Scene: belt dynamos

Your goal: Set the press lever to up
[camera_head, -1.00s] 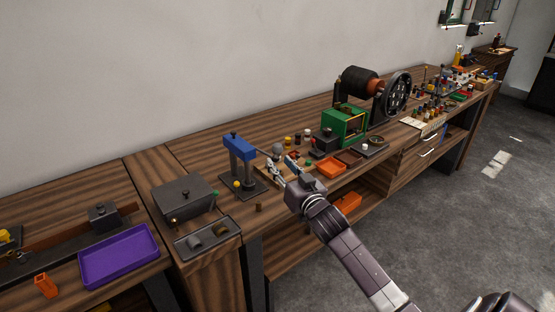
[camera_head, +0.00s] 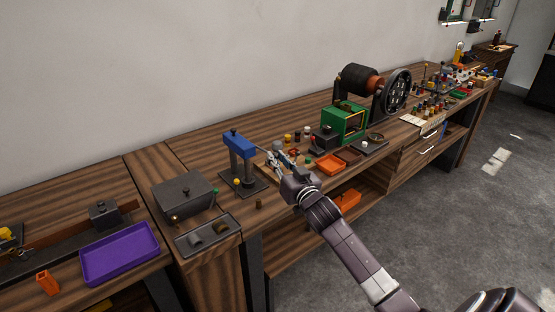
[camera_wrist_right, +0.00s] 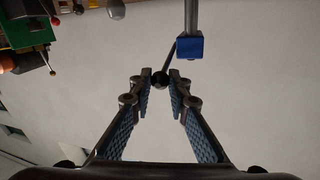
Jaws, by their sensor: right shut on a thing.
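The press (camera_head: 240,145) has a blue head on grey columns and a dark base plate, and stands on the workbench left of my right gripper. In the right wrist view its blue head (camera_wrist_right: 190,46) shows beside a grey column. A thin dark lever (camera_wrist_right: 169,52) runs at a slant from near that head to a dark round knob (camera_wrist_right: 160,79). My right gripper (camera_wrist_right: 161,82) is shut on this knob, which sits between its fingertips. In the head view the right gripper (camera_head: 277,160) is just right of the press, and the lever is hard to make out. My left gripper is not in view.
A dark grey box (camera_head: 185,194) and a grey tray (camera_head: 208,236) stand left of the press. Small parts, an orange tray (camera_head: 331,164) and a green machine (camera_head: 345,124) crowd the bench to the right. A purple tray (camera_head: 120,254) lies at the far left.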

